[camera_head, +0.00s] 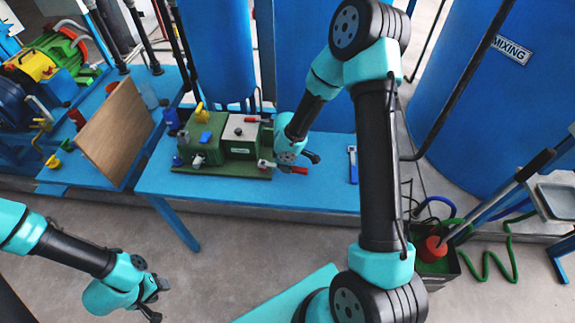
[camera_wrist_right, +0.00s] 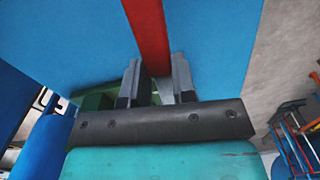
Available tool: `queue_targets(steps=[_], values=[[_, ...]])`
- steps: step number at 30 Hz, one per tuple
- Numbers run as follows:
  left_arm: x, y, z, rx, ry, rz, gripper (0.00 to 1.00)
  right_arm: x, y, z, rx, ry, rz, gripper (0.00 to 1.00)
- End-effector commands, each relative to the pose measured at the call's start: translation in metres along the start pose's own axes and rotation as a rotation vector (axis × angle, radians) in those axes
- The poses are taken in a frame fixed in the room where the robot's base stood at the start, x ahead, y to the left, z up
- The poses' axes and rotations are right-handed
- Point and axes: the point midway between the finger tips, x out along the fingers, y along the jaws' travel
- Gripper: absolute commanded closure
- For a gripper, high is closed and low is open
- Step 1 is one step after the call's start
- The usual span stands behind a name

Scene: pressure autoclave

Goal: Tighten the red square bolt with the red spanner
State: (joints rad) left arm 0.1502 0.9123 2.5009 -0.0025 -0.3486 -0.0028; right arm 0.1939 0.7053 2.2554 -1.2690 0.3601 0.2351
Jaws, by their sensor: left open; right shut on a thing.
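The red spanner (camera_wrist_right: 148,35) is between the fingers of my right gripper (camera_wrist_right: 155,85) in the right wrist view, its red handle running up out of frame. In the head view my right gripper (camera_head: 300,161) is low at the right end of the green machine (camera_head: 205,137), with the red handle showing beside it. A small red and pale part shows at the machine's front right corner; I cannot tell whether it is the red square bolt or the spanner's head. My left gripper (camera_head: 157,292) is open and empty over the floor.
The machine stands on a blue table (camera_head: 320,192). A blue tool (camera_head: 352,164) lies to the right of my right gripper. Blue tanks (camera_head: 490,110) stand behind and right. A brown board (camera_head: 115,132) leans at the left.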

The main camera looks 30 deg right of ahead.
Motion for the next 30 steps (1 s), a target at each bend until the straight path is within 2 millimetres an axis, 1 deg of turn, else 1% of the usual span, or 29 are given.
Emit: queue_targets(steps=[8, 30], values=[[0.000, 0.000, 0.000, 0.000, 0.000, 0.000, 0.57, 0.002, 0.000, 0.000, 0.000, 0.000, 0.000, 1.00], [0.000, 0.000, 0.000, 0.000, 0.000, 0.000, 0.57, 0.016, 0.001, 0.000, 0.000, -0.001, 0.001, 1.00]])
